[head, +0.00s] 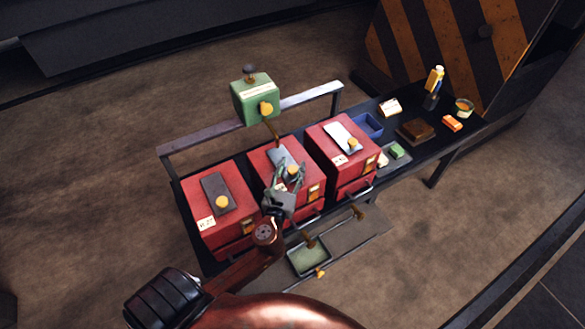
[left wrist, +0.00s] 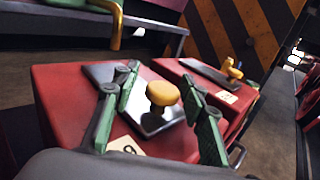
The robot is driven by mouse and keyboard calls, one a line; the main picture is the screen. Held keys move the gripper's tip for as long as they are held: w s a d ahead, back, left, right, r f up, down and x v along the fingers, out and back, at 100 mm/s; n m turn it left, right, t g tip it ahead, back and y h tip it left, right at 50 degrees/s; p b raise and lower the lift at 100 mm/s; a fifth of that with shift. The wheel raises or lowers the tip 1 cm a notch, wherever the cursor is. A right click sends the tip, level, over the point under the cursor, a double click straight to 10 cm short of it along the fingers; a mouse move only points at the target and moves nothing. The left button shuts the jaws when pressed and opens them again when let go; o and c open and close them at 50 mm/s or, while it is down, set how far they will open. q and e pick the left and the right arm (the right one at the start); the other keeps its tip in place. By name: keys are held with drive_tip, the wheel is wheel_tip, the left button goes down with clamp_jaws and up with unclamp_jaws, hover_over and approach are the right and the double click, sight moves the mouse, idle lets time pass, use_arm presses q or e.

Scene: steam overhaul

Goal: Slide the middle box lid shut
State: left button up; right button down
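The middle red box (head: 262,166) stands between two similar boxes. Its lid is a grey metallic plate (head: 278,154) on the box top with a yellow knob (head: 292,171). My left gripper (head: 290,168) reaches over the middle box from the front. In the left wrist view, the knob (left wrist: 163,93) stands up from the shiny lid (left wrist: 152,122) between the spread green-padded fingers (left wrist: 162,100). A gap shows on both sides of the knob. Part of the lid and the box front are hidden by my gripper. My right gripper is not in view.
The left red box (head: 237,232) and right red box (head: 366,150) stand close on either side, each with a knobbed plate on top. A green box (head: 254,97) with a yellow knob is behind. A blue tray (head: 369,121) and small items lie at right.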

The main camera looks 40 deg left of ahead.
use_arm(q)
drive_tip(key=shift+d, duration=0.1)
drive_tip(key=shift+s, duration=0.15)
drive_tip(key=v, duration=1.1)
drive_tip(key=shift+s+d, duration=0.15)
drive_tip(key=shift+s, duration=0.25)
